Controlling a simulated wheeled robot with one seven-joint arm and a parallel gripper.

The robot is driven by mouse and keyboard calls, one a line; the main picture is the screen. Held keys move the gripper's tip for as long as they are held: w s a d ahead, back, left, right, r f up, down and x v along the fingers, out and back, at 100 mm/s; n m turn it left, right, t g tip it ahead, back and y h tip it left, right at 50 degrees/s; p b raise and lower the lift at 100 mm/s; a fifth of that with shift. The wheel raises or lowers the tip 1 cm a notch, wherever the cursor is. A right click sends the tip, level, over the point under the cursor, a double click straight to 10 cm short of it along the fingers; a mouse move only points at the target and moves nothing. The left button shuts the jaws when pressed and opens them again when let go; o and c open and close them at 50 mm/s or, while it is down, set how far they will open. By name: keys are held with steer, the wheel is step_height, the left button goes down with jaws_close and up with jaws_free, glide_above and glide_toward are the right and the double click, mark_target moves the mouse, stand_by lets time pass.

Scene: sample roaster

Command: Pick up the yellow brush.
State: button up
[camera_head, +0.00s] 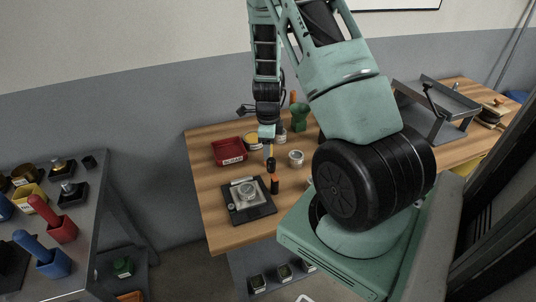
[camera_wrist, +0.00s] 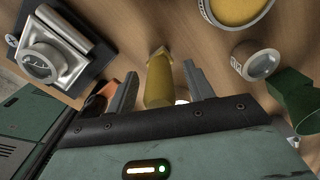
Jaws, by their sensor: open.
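The yellow brush (camera_wrist: 158,82) stands out between the two fingers of my gripper (camera_wrist: 160,70) in the wrist view. The fingers are apart, one on each side of it, with a gap visible on both sides. Its near end is hidden behind the gripper body. In the head view my gripper (camera_head: 268,143) points down over the wooden table, and the brush (camera_head: 270,163) shows small just below it. Whether the brush touches the table is hard to tell.
A red tray (camera_head: 229,151), a yellow-filled bowl (camera_wrist: 238,8), a small pale cup (camera_wrist: 257,60) and a green vessel (camera_wrist: 295,97) stand close around.

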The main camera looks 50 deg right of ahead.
steer(key=shift+f, duration=0.6)
steer(key=c, duration=1.1)
steer(key=shift+o, duration=0.2)
steer(key=shift+r, duration=0.1)
step_height(320, 180, up, 10)
steer(key=shift+f, duration=0.1)
